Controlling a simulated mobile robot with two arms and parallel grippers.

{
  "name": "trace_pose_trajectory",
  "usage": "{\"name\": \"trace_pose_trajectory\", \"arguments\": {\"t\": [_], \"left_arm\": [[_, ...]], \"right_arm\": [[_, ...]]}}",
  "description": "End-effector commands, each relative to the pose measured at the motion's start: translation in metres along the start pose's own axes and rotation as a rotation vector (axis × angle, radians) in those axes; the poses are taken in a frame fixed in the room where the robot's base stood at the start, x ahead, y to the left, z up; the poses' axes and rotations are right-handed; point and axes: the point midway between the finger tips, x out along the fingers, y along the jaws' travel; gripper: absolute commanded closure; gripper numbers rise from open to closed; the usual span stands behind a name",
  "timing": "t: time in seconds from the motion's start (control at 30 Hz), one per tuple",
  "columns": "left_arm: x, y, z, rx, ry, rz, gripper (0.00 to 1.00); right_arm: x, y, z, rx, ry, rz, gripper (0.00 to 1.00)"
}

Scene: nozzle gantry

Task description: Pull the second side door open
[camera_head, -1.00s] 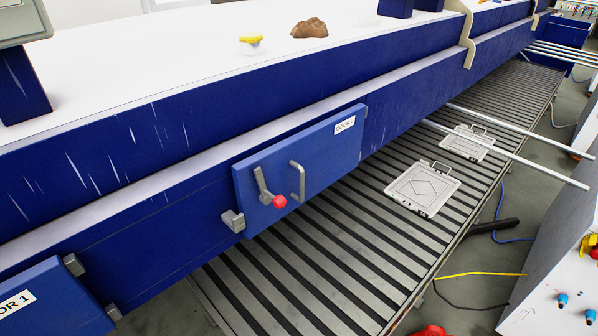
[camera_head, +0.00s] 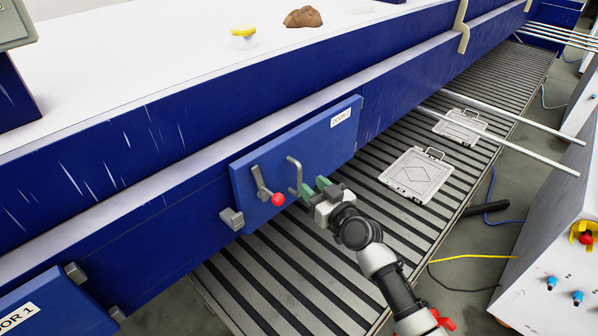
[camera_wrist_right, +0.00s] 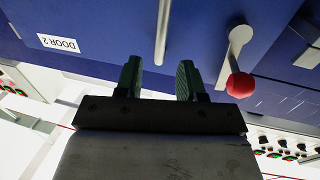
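The second side door (camera_head: 320,145), a blue panel labelled DOOR 2, sits against the blue gantry side and looks closed. It carries a grey vertical bar handle (camera_head: 296,176) and, left of it, a grey lever with a red knob (camera_head: 278,199). My right gripper (camera_head: 315,189) is open just to the right of the bar handle, its green fingers pointing at the door. In the right wrist view, the bar handle (camera_wrist_right: 163,32) lines up with the gap between the open fingers (camera_wrist_right: 159,80); nothing is held. My left gripper is out of view.
A grey catch (camera_head: 232,219) sits at the door's lower left. DOOR 1 (camera_head: 35,305) is at the bottom left. Below runs a slatted conveyor (camera_head: 300,290) with two flat metal cases (camera_head: 416,176). Pale rods (camera_head: 520,148) jut out to the right.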

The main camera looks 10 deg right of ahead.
Motion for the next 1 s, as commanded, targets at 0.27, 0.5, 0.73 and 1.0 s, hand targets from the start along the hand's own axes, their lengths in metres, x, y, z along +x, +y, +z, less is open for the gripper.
{"name": "trace_pose_trajectory", "arguments": {"t": [0.27,0.5,0.73,1.0], "left_arm": [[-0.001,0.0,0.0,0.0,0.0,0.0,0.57],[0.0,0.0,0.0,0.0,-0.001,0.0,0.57],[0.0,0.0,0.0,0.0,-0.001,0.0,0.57],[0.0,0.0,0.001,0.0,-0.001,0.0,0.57]], "right_arm": [[0.047,0.0,0.0,0.001,0.0,0.0,0.61],[0.063,-0.001,0.001,0.0,-0.002,-0.001,0.61],[0.063,0.0,0.001,0.0,-0.002,0.0,0.61],[0.063,0.0,0.001,0.0,-0.002,0.0,0.95]]}}
